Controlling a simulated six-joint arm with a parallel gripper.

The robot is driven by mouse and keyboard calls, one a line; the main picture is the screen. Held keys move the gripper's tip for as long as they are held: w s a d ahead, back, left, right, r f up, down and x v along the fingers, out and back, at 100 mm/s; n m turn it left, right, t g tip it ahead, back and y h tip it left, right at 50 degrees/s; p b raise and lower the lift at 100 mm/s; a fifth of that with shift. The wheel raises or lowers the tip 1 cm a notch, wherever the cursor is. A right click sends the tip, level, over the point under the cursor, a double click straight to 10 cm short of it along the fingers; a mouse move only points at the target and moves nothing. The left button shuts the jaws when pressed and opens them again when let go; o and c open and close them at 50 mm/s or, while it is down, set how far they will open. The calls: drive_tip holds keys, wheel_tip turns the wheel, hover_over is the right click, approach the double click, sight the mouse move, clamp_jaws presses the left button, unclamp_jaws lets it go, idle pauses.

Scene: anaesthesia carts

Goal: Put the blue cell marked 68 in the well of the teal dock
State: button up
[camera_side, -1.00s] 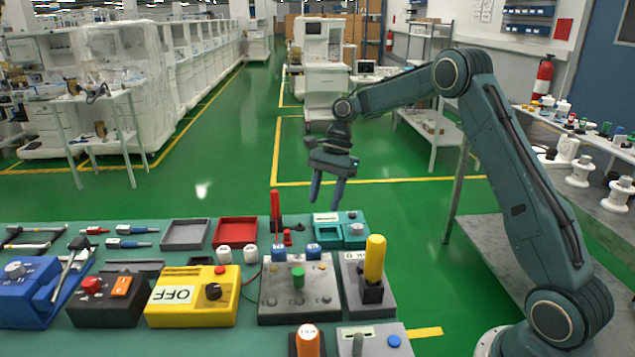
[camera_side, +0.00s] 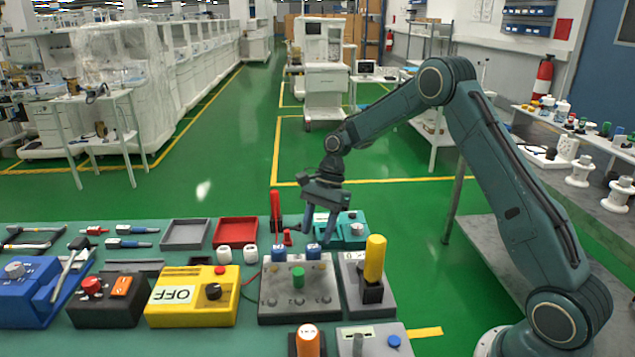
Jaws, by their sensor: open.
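Two small blue cells with white fronts stand at the back of a grey block with a green knob: a left one (camera_side: 278,253) and a right one (camera_side: 314,252). Their markings are too small to read, so I cannot tell which is 68. The teal dock (camera_side: 354,229) sits behind them at the table's back right edge, partly hidden by my gripper; its well cannot be made out. My gripper (camera_side: 318,228) is open and empty, fingers pointing down. Its fingertips appear just above and behind the right blue cell, in front of the dock's left side in this view.
A grey block with a tall yellow handle (camera_side: 375,258) stands right of the cells. A red upright handle (camera_side: 275,205), two white cells (camera_side: 250,254) and red and grey trays (camera_side: 236,231) lie to the left. A yellow OFF box (camera_side: 192,297) stands front left.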

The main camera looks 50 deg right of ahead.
sight(313, 247)
drive_tip(key=shift+x, duration=1.9)
drive_tip(key=c, duration=0.9)
drive_tip(key=shift+o, duration=0.2)
drive_tip(key=shift+r, duration=0.15)
wheel_tip(313, 247, up, 10)
